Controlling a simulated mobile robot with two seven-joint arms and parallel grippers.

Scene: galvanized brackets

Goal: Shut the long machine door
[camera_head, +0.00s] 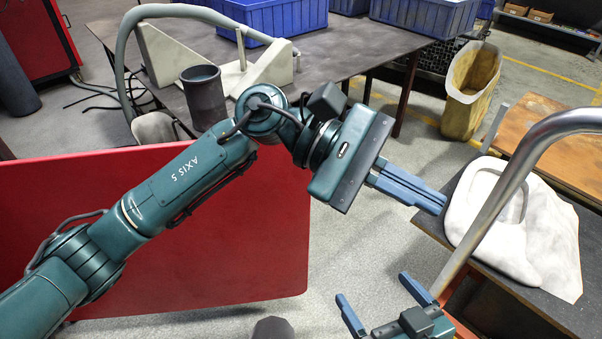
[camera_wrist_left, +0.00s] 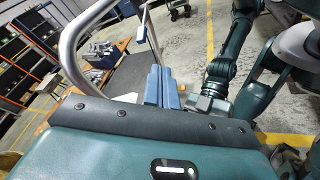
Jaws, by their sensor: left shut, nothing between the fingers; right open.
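A long red panel (camera_head: 250,235), which looks like the machine door, stands at the left in the head view, partly hidden behind my left arm. My left gripper (camera_head: 441,204) is to the right of the panel and apart from it. Its blue fingers are together and empty, and their tips appear close to a white bag at the right. These fingers also show in the left wrist view (camera_wrist_left: 162,78). My right gripper (camera_head: 372,287) is at the bottom of the head view, with its fingers spread and nothing between them. No door handle is visible.
A curved metal rail (camera_head: 492,204) crosses the right side in front of the white bag (camera_head: 483,222) on a dark bench. A table (camera_head: 345,50) with blue crates (camera_head: 270,18) stands behind. A yellowish bin (camera_head: 468,95) stands further right.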

